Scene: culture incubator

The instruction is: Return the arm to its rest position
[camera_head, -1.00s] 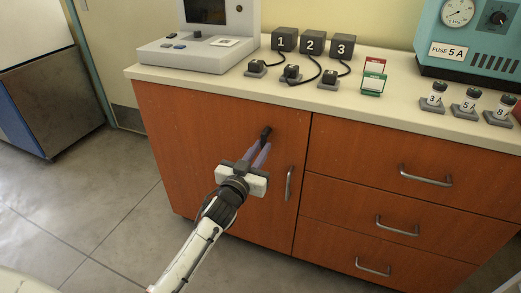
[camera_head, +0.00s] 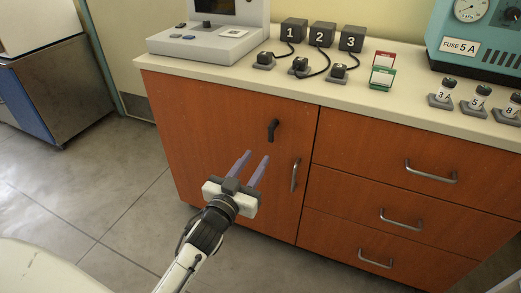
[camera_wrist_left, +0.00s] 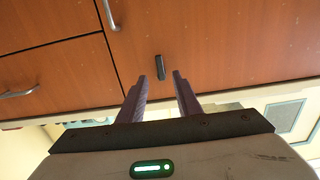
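My left gripper (camera_head: 256,161) is open and empty in front of the orange-brown cabinet door (camera_head: 215,130). Its two purple fingers point toward a small black latch handle (camera_head: 272,130) on the door, with a gap between them and it. The left wrist view shows the fingers (camera_wrist_left: 161,78) spread apart, with the black latch handle (camera_wrist_left: 160,67) beyond and between their tips. The handle stands upright, slightly tilted. My right gripper is in neither view.
The door's metal pull (camera_head: 295,175) and drawers with metal pulls (camera_head: 431,172) are to the right. The counter (camera_head: 350,97) holds a grey console (camera_head: 205,45), numbered black blocks (camera_head: 322,35), fuse holders (camera_head: 475,97) and a teal device (camera_head: 480,60). Open floor (camera_head: 110,200) lies to the left.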

